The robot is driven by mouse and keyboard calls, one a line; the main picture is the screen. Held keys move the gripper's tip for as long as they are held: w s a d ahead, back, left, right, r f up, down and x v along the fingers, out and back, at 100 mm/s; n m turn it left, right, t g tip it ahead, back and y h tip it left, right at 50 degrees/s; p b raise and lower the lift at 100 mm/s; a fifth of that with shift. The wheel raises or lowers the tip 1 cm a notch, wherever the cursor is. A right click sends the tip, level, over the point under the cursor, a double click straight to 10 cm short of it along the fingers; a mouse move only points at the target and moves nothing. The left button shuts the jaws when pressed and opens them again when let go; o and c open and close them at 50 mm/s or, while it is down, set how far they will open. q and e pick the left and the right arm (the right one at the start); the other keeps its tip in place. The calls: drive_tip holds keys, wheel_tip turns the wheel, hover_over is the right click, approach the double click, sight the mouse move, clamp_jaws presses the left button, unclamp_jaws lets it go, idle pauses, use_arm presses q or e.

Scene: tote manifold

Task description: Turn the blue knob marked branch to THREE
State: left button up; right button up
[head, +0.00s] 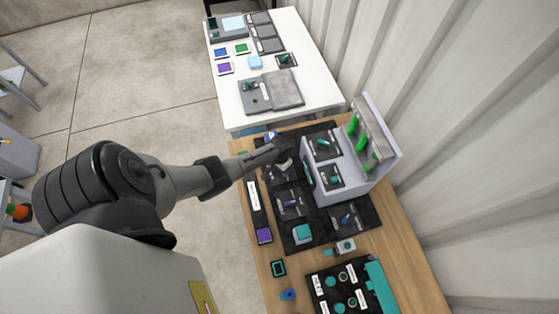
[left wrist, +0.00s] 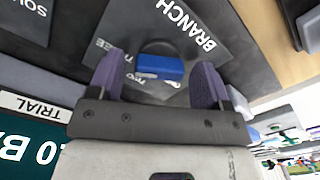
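The blue knob (left wrist: 160,67) sits on a grey plate (left wrist: 225,40) marked BRANCH in the left wrist view. Its bar lies crosswise in that view. A label ending in "REE" shows beside the left finger, and another small label lies just below the knob, partly hidden. My left gripper (left wrist: 157,82) is open, with one purple-grey finger on each side of the knob and a gap visible on both sides. In the head view my left gripper (head: 277,150) is over the far left part of the dark panel, and it hides the knob there. My right gripper is not in view.
A grey box with knobs (head: 335,190) and green handles behind them stands right of my left gripper. A dark panel (head: 290,232) with other knobs lies nearer on the wooden table (head: 400,265). A white table (head: 310,85) with more devices stands beyond.

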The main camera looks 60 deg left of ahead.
use_arm(q)
drive_tip(key=shift+r, duration=0.1)
drive_tip(key=shift+r+p, duration=0.3)
drive_tip(key=shift+r, duration=0.2)
wheel_tip(320, 180, up, 13)
drive_tip(key=p, duration=0.2)
drive_tip(key=shift+f, duration=0.15)
idle(0.6)
